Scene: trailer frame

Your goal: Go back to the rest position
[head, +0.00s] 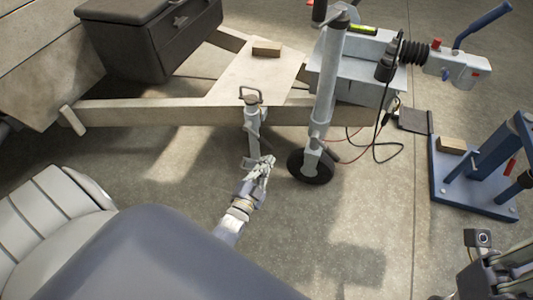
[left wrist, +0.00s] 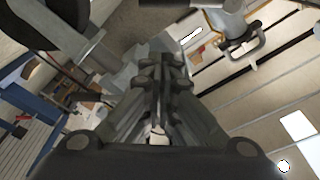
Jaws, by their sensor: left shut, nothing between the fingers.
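My left gripper (head: 264,165) is in the middle of the head view, close to the lower part of a grey post with a loop handle (head: 250,97) on the trailer frame. I cannot tell whether it touches the post. In the left wrist view its fingers (left wrist: 160,75) are together with nothing between them. The loop handle also shows in the left wrist view (left wrist: 240,45), off to the upper right of the fingers. Part of my right arm, dark and jointed, shows at the lower right corner of the head view; its fingers cannot be made out clearly.
The jockey wheel (head: 311,167) stands just right of my left gripper. The trailer frame beam (head: 160,112) runs behind it. A dark box (head: 150,40) sits at the upper left. A blue stand (head: 475,185) is at the right. The floor in front is clear.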

